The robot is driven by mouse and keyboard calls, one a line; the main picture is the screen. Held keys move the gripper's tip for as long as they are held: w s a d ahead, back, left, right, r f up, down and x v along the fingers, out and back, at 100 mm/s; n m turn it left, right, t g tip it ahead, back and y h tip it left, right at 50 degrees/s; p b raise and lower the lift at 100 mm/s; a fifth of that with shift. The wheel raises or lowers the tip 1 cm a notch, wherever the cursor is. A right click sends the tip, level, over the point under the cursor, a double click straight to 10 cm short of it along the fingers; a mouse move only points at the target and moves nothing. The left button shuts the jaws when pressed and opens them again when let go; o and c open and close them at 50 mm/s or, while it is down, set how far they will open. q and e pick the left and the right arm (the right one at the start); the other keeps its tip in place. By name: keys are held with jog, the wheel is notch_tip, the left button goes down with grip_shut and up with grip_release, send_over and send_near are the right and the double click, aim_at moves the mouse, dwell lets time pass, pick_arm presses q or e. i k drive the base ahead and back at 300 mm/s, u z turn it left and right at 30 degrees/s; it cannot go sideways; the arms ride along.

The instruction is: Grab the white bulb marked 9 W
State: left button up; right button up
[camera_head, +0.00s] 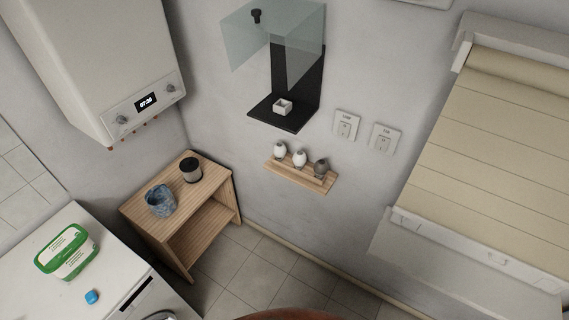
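Three small bulb-like objects stand in a row on a small wooden wall shelf (285,178) in the middle of the head view. The left one is a white bulb (280,150). The middle one is also a white bulb (299,158). The right one is a grey-brown bulb (321,168). All three appear upright. Any marking such as 9 W is too small to read, so I cannot tell which white one carries it. Neither of my grippers is in view.
A black wall bracket (308,95) with a glass cover and a small white box (283,107) is above the shelf. A wooden cabinet (150,213) stands lower left, near a white appliance (115,262). A reddish-brown curved edge (290,314) shows at the bottom.

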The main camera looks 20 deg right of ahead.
aim_at(279, 149)
jog(key=z, duration=0.65)
jog(key=k, duration=0.15)
jog(key=u, duration=1.45)
jog(key=i, duration=0.95)
jog(key=z, duration=0.8)
